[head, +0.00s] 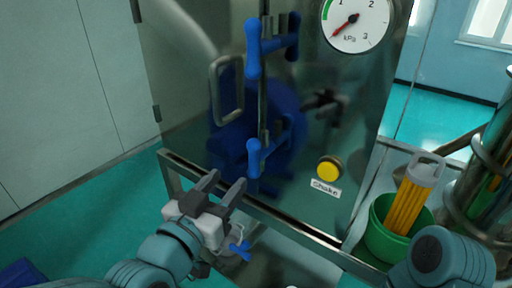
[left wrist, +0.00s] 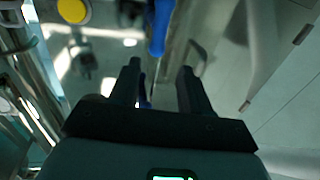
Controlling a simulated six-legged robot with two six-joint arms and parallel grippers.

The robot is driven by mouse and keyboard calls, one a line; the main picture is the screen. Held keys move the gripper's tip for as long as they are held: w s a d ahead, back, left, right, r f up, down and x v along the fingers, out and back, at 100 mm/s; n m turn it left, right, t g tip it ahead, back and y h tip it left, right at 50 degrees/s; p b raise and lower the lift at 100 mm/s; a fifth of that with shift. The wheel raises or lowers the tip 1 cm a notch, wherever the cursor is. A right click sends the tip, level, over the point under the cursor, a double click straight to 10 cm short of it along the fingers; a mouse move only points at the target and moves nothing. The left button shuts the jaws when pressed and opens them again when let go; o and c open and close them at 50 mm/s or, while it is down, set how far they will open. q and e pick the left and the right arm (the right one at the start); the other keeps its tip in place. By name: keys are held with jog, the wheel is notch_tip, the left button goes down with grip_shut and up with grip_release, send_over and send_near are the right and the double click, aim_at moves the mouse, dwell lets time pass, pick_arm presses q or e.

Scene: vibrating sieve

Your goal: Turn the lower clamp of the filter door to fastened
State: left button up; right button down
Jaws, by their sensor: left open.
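The filter door is a shiny metal panel (head: 185,70) with a grey loop handle (head: 226,90). The lower clamp (head: 254,158) is a blue handle at the door's edge, with its short bar standing roughly upright. A matching upper clamp (head: 252,50) sits above it. My left gripper (head: 223,182) is open and empty, below and left of the lower clamp, apart from it in the head view. In the left wrist view, a blue handle (left wrist: 160,28) shows beyond the two open fingers (left wrist: 159,68); I cannot tell which clamp it is. My right gripper is out of view.
A pressure gauge (head: 357,22) and a yellow button (head: 329,169) with a "Shake" label (head: 326,188) are on the housing. A metal frame rail (head: 290,227) runs below. A green bucket (head: 383,240) with a yellow filter (head: 411,195) stands right. A small blue valve handle (head: 240,249) is beside my left gripper.

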aim_at(251, 153)
pick_arm(q)
jog(key=p+x, duration=0.3)
jog(key=x, duration=0.8)
jog(key=shift+d, duration=0.1)
jog(key=shift+w+d, duration=0.3)
jog(key=shift+w, duration=0.2)
jog(key=shift+f, duration=0.1)
grip_shut()
